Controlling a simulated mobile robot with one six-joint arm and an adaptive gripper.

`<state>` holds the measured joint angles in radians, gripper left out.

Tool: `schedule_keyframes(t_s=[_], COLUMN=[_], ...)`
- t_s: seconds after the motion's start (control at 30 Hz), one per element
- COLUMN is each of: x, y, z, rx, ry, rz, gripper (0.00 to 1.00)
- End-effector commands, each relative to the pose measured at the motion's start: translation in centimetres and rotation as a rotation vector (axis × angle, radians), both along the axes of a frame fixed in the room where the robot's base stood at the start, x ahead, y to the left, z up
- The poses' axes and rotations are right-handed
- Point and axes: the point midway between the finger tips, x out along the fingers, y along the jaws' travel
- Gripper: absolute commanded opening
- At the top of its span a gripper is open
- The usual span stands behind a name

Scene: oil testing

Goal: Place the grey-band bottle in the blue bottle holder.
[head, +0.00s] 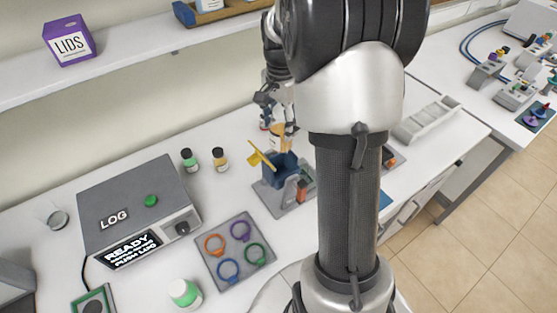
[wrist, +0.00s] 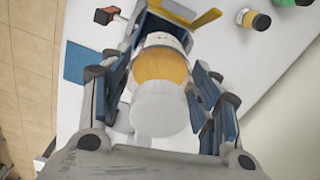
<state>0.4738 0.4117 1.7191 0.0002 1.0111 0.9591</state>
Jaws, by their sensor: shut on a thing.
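My gripper (wrist: 165,62) is shut on a bottle with amber contents and a pale grey-white end (wrist: 160,112) facing the wrist camera. In the head view the amber bottle (head: 283,138) shows below my gripper, partly behind my arm. The blue bottle holder (head: 279,168), with a yellow lever (head: 262,156), stands on a grey base directly below it. In the wrist view the yellow lever (wrist: 195,18) shows just beyond the bottle. I cannot tell whether the bottle's lower end is inside the holder or just above it. No grey band is clearly visible.
A grey tray (head: 222,276) holds several coloured rings. A LOG machine (head: 139,212) stands at left. A shelf (head: 130,66) runs above the bench.

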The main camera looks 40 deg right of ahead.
Motion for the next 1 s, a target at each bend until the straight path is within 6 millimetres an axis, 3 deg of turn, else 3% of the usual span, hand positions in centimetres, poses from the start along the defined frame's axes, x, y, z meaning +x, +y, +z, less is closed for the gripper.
schedule_keyframes(t_s=[0.1, 0.3, 0.63, 0.83, 1.0], x=[-0.1, 0.0, 0.0, 0.0, 0.1], y=[0.1, 0.0, 0.0, 0.0, 0.0], z=[-3.4, -8.0, -10.9, -13.9, -14.4], rx=[0.002, 0.001, 0.0, 0.0, -0.002], ry=[0.004, 0.001, -0.001, 0.0, -0.003], rz=[0.0, 0.0, 0.0, 0.0, 0.0], gripper=[0.19, 0.19, 0.19, 0.19, 0.19])
